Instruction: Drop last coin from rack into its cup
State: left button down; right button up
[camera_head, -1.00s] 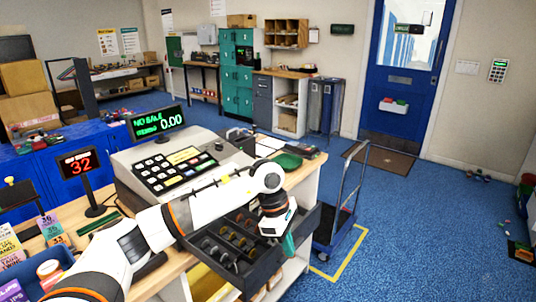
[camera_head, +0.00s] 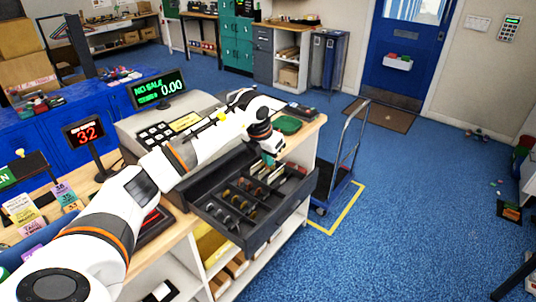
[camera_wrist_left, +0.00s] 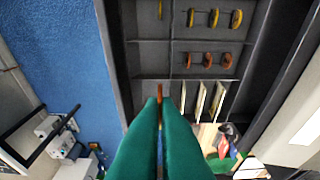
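The open cash drawer (camera_head: 262,229) of the till juts out from the counter, with dark compartments in it. My left gripper (camera_head: 268,160) hangs over the drawer's far right part. In the left wrist view its green fingers (camera_wrist_left: 160,103) are closed on a thin copper coin (camera_wrist_left: 160,91), seen edge-on at the tips. Several copper coins (camera_wrist_left: 207,60) and yellow coins (camera_wrist_left: 214,17) stand on edge in rows in the drawer. Cream upright slats (camera_wrist_left: 200,101) stand beside the fingers. Whether the held coin touches the drawer floor is unclear. My right gripper is not in view.
The till (camera_head: 165,128) with its green display (camera_head: 158,90) stands behind the drawer. A red number display (camera_head: 84,132) stands to the left. A green tray (camera_head: 288,125) lies on the counter beyond. A trolley (camera_head: 345,165) stands right of the counter; blue floor there is open.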

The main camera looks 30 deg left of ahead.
pick_arm(q)
jog(key=shift+f+b, duration=0.6)
jog(key=shift+f, duration=0.8)
jog(key=c, duration=1.6)
grip_release()
jog(key=shift+c, duration=0.2)
jog(key=shift+o, duration=0.2)
jog(key=shift+r, duration=0.15)
jog(key=b+v, duration=0.3)
jog(key=v, duration=0.8)
jog(key=shift+r, duration=0.4)
